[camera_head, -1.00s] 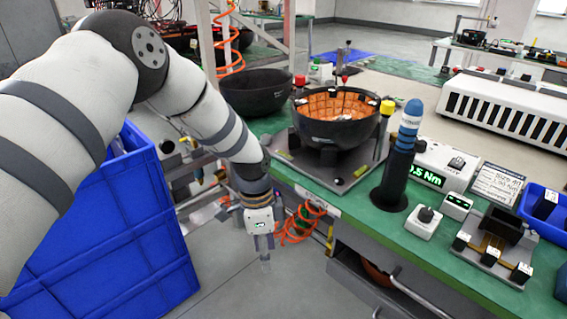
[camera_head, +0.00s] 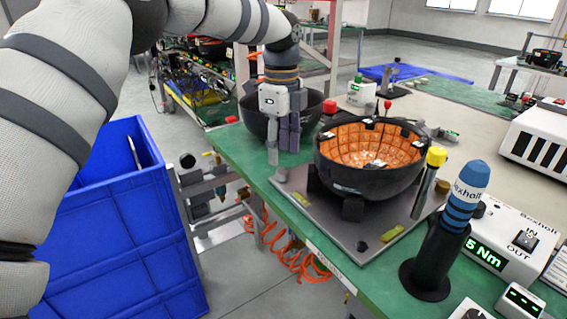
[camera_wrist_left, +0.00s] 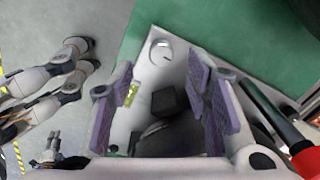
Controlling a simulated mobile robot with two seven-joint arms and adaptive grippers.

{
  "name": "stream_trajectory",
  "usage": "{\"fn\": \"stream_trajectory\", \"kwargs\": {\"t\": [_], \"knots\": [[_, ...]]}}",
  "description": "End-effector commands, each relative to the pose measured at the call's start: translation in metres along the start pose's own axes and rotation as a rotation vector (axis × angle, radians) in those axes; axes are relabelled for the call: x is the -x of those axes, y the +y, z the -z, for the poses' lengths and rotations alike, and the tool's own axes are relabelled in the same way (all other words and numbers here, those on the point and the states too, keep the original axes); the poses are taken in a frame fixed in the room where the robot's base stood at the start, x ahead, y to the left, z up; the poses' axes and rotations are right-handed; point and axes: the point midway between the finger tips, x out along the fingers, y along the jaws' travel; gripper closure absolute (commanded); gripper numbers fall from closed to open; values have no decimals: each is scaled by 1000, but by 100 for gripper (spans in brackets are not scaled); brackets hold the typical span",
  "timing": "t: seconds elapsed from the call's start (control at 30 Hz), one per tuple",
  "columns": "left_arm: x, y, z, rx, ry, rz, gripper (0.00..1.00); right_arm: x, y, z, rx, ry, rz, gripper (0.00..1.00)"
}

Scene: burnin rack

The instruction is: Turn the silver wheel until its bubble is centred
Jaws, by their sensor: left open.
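The silver wheel (camera_wrist_left: 161,51) is a small round disc on a corner of the grey plate in the left wrist view. In the head view it shows only as a small shape (camera_head: 281,174) at the plate's left corner. My left gripper (camera_head: 281,150) points down just above that corner, its fingers apart with nothing between them. In the wrist view the wheel lies beyond the purple-padded fingertips (camera_wrist_left: 165,85), apart from them. A yellow-green bubble vial (camera_head: 303,199) lies on the plate edge; it also shows in the wrist view (camera_wrist_left: 132,95). Its bubble is too small to make out.
A black bowl with an orange inside (camera_head: 372,178) stands on the grey plate (camera_head: 345,238), with a second vial (camera_head: 393,233) near the front. A dark bowl (camera_head: 313,112) stands behind my gripper. A yellow-topped post (camera_head: 430,180) and blue-topped tool (camera_head: 455,225) stand right.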

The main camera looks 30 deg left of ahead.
Motion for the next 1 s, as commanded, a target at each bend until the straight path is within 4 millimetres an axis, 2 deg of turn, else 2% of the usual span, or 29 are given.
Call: {"fn": "stream_trajectory", "kwargs": {"t": [0.1, 0.2, 0.33, 0.57, 0.7, 0.77, 1.0], "knots": [[-26, 1, 0, 1, 1, -2, 56, 2, 0, 2, 0, 8, 0, 60], [-41, 0, 0, 0, 0, -1, 56, 3, 0, 2, 0, 9, 1, 60], [-49, 0, 0, 1, 0, 0, 56, 3, 0, 2, -1, 10, 1, 60], [-50, 0, 0, 1, 0, 0, 56, 3, 0, 2, -1, 10, 1, 60], [-50, 0, 0, 1, 0, 0, 87, 3, 0, 2, -1, 10, 1, 60], [-50, 0, 0, 1, 0, 0, 100, 3, 0, 2, -1, 10, 1, 60], [-50, 0, 0, 10, 0, 1, 100, 3, 0, 2, -1, 11, 1, 60]]}}
